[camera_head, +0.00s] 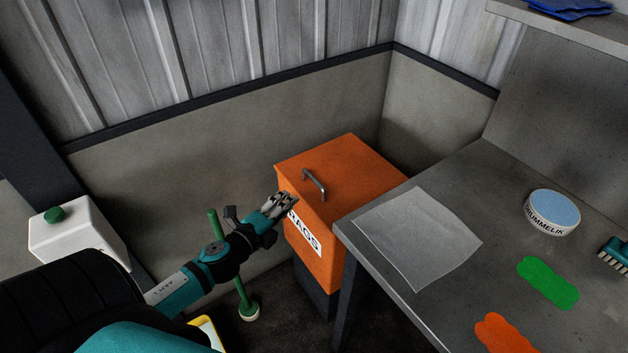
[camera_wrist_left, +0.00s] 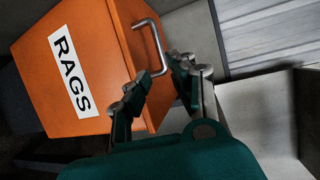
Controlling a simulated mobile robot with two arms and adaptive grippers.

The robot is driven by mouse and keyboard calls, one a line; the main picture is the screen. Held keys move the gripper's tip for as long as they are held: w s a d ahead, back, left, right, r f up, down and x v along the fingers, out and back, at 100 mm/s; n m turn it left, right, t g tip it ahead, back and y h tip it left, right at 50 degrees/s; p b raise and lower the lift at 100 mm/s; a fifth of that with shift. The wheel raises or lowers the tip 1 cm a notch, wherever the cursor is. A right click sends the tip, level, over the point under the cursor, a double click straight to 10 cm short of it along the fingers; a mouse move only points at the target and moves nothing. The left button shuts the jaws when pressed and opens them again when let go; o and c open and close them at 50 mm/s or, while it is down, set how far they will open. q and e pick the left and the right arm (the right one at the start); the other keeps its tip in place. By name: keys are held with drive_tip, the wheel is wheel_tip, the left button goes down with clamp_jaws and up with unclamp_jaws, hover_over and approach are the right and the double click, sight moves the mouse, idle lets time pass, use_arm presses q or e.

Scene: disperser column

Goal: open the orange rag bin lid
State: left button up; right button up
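The orange rag bin (camera_head: 318,245) stands against the wall, left of the workbench, with a white RAGS label on its front. Its lid (camera_head: 350,165) is down and carries a grey bar handle (camera_head: 315,186). My left gripper (camera_head: 281,203) is at the bin's upper front left edge, a little left of the handle. In the left wrist view the fingers (camera_wrist_left: 160,88) are apart with nothing held. The handle (camera_wrist_left: 157,45) shows just beyond the fingertips there, and I see no clear contact. My right gripper is not in view.
The grey workbench (camera_head: 400,290) stands close on the bin's right, with a pale sheet (camera_head: 418,236) near its edge. A round tin (camera_head: 552,212), a green patch, an orange patch and a brush lie farther right. A green post (camera_head: 243,290) stands behind my left arm.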

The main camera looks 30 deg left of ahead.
sight(314, 179)
use_arm(q)
drive_tip(key=w, duration=0.4)
drive_tip(key=w+f, duration=0.1)
drive_tip(key=w, duration=0.3)
drive_tip(key=w+f, duration=0.1)
drive_tip(key=w, duration=0.4)
drive_tip(key=shift+w+a+f, duration=0.1)
drive_tip(key=shift+a+f, duration=0.05)
drive_tip(key=shift+f, duration=0.1)
drive_tip(key=shift+c, duration=0.4)
clamp_jaws()
